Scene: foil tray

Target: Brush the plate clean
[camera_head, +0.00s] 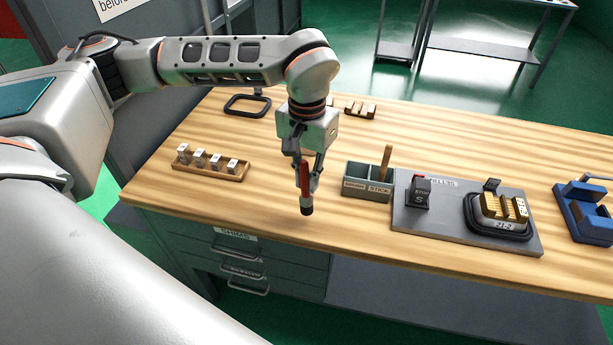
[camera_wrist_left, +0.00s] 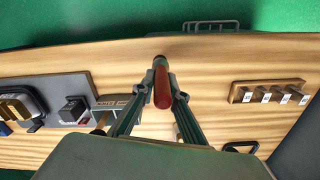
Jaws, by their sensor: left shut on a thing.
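My left gripper (camera_head: 307,178) is shut on a brush with a red handle (camera_head: 304,185) and a dark lower end, held upright above the front part of the bench. In the left wrist view the brush (camera_wrist_left: 162,88) sits between the two fingers. A grey plate (camera_head: 405,225) lies on the bench to the right of the gripper, apart from the brush. It bears a small dark block marked S (camera_head: 420,192) and a dark round-cornered device (camera_head: 497,229) with brass blocks on it. Any dirt on the plate is too small to tell. My right gripper is not in view.
A two-part grey box (camera_head: 368,195) with a wooden stick (camera_head: 386,163) in its right compartment stands between brush and plate. A wooden rack (camera_head: 210,172) of several small blocks is at left. A blue fixture (camera_head: 585,215) is at far right. Bare wood surrounds the brush.

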